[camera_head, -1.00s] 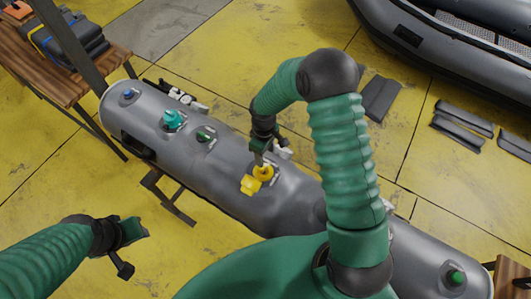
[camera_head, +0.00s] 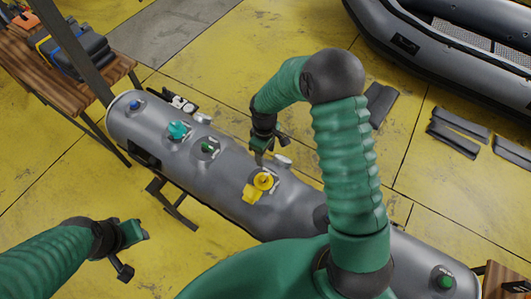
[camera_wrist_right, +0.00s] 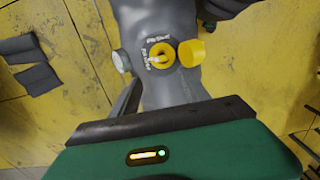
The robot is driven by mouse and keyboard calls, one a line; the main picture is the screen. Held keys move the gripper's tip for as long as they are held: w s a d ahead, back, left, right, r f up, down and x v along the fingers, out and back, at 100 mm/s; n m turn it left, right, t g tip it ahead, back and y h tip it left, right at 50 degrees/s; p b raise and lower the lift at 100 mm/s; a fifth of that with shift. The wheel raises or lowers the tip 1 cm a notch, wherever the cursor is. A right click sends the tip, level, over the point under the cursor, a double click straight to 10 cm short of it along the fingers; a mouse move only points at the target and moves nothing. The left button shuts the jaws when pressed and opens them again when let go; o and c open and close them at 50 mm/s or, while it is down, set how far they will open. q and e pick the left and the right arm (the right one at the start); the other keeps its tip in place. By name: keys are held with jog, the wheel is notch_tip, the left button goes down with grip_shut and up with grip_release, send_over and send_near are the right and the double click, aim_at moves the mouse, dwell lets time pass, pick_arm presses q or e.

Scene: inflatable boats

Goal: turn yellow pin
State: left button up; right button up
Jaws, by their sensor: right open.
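The yellow pin (camera_head: 264,181) sits in a yellow valve on top of a grey inflatable tube (camera_head: 230,180). A yellow cap (camera_head: 252,194) hangs beside the valve. In the right wrist view the valve is a yellow ring around a pale centre pin (camera_wrist_right: 158,57), with the cap (camera_wrist_right: 192,53) to its right. My right gripper (camera_head: 259,158) is open and empty, pointing down just behind the valve; contact cannot be told. In the wrist view one grey finger shows below left of the valve. My left gripper (camera_head: 138,232) is off the tube at lower left; its jaws are unclear.
A wooden bench (camera_head: 75,85) carries cases. A grey boat (camera_head: 440,60) lies at upper right. Flat grey pieces (camera_head: 455,138) lie on the yellow floor.

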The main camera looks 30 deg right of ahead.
jog(key=shift+r+p, duration=0.35)
jog(key=shift+r, duration=0.45)
notch_tip(320, 180, up, 17)
jog(key=b, duration=0.6)
jog(key=shift+w+f, duration=0.15)
jog(key=shift+w, duration=0.15)
